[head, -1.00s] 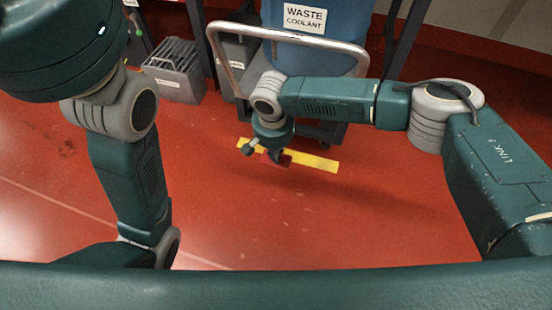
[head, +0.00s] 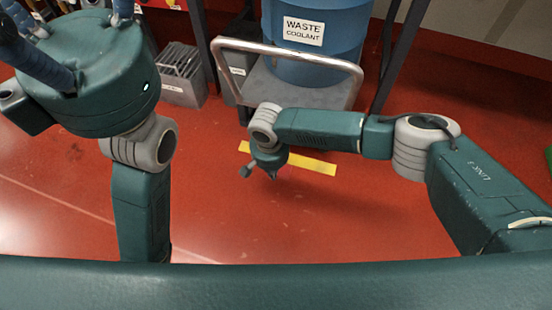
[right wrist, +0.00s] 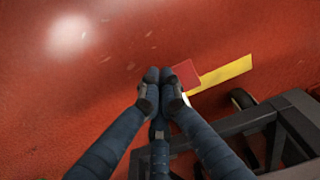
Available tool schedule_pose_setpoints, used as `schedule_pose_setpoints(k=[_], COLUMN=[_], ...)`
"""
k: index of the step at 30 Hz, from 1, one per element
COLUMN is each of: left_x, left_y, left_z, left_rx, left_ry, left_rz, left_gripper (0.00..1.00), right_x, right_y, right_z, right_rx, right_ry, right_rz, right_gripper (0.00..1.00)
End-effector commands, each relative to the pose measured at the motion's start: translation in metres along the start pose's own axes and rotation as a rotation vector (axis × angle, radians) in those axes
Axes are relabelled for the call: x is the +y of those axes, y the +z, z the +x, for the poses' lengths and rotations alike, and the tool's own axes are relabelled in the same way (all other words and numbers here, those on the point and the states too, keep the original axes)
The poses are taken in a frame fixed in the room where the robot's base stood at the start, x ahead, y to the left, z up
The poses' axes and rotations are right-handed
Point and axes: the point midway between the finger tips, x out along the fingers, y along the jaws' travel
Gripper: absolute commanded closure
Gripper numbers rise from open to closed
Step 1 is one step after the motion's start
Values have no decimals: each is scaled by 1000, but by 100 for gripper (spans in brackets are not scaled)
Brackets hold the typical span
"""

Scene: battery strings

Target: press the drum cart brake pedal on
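The drum cart (head: 345,97) carries a blue drum (head: 335,55) labelled "WASTE COOLANT". In the right wrist view a red pedal (right wrist: 186,73) lies low at the cart's near side, over a yellow strip (right wrist: 228,72). My left gripper (head: 72,25) is raised at upper left, fingers spread and empty.
The yellow strip (head: 310,163) marks the red floor before the cart. The cart's metal handle (head: 290,43) rises above my right gripper. A grey crate (head: 180,78) stands left, beside dark posts. In the wrist view a caster (right wrist: 243,98) shows by the cart's frame. The foreground floor is clear.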

Motion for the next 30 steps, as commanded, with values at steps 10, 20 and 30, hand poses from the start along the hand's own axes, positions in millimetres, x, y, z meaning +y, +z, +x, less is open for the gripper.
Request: schedule_pose_setpoints(k=[10,20,30], left_x=[0,0,0], left_y=[0,0,0], left_z=[-1,-1,-1], left_rx=[1,1,1], left_ry=[1,1,1], left_rz=[0,0,0], left_gripper=[25,25,25], right_x=[0,-1,0], right_y=[0,-1,0], right_z=[-4,-66,-114], right_rx=[0,1,0], right_ry=[-1,-4,0], right_rz=[1,-1,0], right_gripper=[100,100,100])
